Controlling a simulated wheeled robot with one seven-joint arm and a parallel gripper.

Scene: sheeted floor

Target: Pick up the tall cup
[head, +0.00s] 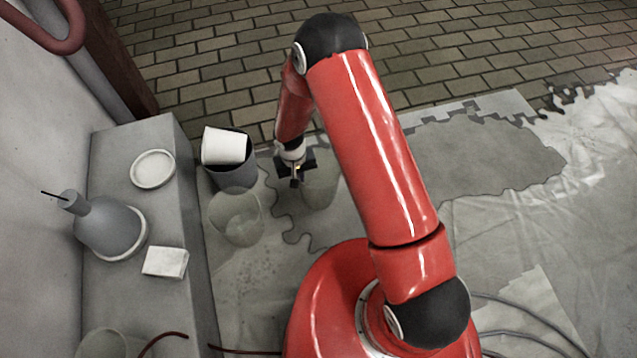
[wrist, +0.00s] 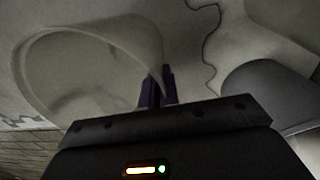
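A tall, pale, see-through cup (head: 320,189) stands on the sheeted floor, just right of my gripper (head: 296,174) in the head view. In the wrist view the cup (wrist: 95,60) fills the left side, with its wide rim curving toward me. My gripper's two dark fingers (wrist: 158,88) are close together at the cup's right edge, with the thin wall appearing to run between them. The fingers look shut on this wall.
A dark grey bin (head: 236,176) holds a white container (head: 226,146) to the left. Another see-through cup (head: 236,218) stands in front of it. A grey ledge (head: 135,312) along the wall carries a bottle (head: 108,228), a plate (head: 153,169) and a white box (head: 166,262).

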